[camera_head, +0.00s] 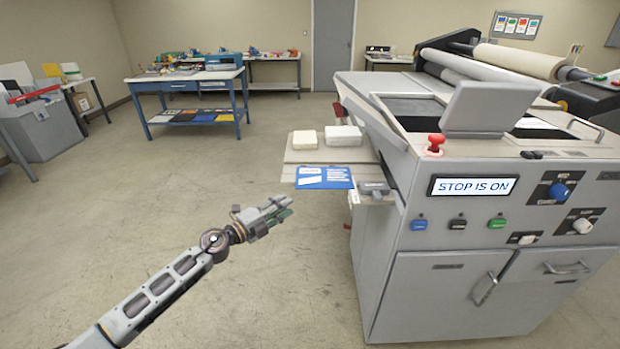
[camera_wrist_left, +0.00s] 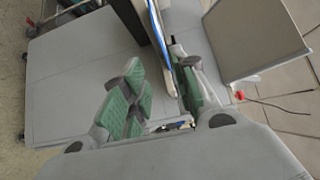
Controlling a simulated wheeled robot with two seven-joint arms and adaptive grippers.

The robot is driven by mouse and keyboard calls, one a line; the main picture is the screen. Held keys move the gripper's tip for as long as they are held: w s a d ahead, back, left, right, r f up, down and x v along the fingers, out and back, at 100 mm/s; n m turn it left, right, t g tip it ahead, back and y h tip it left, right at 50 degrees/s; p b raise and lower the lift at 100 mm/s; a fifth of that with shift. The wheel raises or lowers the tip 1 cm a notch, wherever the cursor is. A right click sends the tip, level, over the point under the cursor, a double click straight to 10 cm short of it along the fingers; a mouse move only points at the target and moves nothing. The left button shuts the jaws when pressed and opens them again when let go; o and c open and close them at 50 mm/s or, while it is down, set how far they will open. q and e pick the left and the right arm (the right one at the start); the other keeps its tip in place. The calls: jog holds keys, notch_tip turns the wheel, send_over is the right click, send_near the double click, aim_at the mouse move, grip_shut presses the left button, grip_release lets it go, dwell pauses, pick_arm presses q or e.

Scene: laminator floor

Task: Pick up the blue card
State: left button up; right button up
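A blue card (camera_head: 325,178) with white print lies on the side shelf of the laminator, at the shelf's front edge. In the left wrist view a thin blue edge (camera_wrist_left: 159,32), seemingly the card seen edge-on, runs down toward the space between the fingers. My left gripper (camera_head: 282,209) is in front of and left of the card in the head view, apart from it. Its green-padded fingers (camera_wrist_left: 165,95) stand apart in the wrist view, with nothing clearly held. My right gripper is in neither view.
The laminator (camera_head: 480,270) stands close on the right, with a red stop button (camera_head: 435,145) on top and a display reading "STOP IS ON". Two pale stacks (camera_head: 343,136) lie on the shelf (camera_head: 300,158) behind the card. The floor to the left is open; a blue workbench (camera_head: 190,85) stands farther back.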

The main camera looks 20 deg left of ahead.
pick_arm(q)
jog(key=shift+p+x, duration=0.35)
jog(key=shift+x, duration=2.4)
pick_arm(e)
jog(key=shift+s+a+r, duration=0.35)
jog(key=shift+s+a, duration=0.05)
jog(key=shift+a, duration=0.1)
pick_arm(q)
jog(key=shift+w, duration=0.1)
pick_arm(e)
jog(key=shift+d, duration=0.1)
pick_arm(q)
jog(key=x, duration=0.5)
jog(key=shift+w+a+r, duration=0.1)
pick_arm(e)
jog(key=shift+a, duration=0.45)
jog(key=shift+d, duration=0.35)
pick_arm(q)
grip_shut()
